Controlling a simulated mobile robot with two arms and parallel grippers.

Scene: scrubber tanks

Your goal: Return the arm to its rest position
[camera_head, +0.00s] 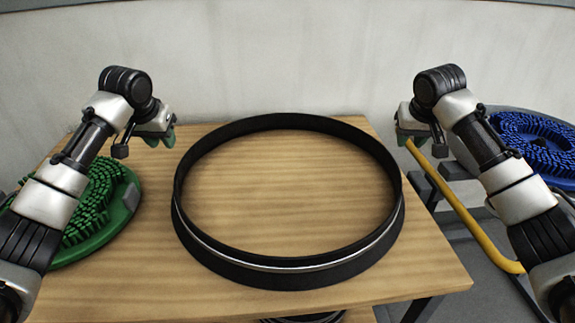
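My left gripper (160,136) is raised over the back left of the wooden table (290,190). Its greenish fingertips point down and away, mostly hidden behind the wrist. My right gripper (411,136) is raised near the table's back right edge. Its greenish fingertips also show only in part. I cannot tell whether either gripper is open or shut. Nothing is visibly held by either one. Both arms are bent in similar, nearly mirrored poses on the two sides of the view.
A large black ring (290,272) lies on the table between the arms. A green brush disc (108,215) is at the left, partly behind my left arm. A blue brush disc (540,140) and a yellow bar (465,215) are at the right. A pale wall (290,60) stands behind.

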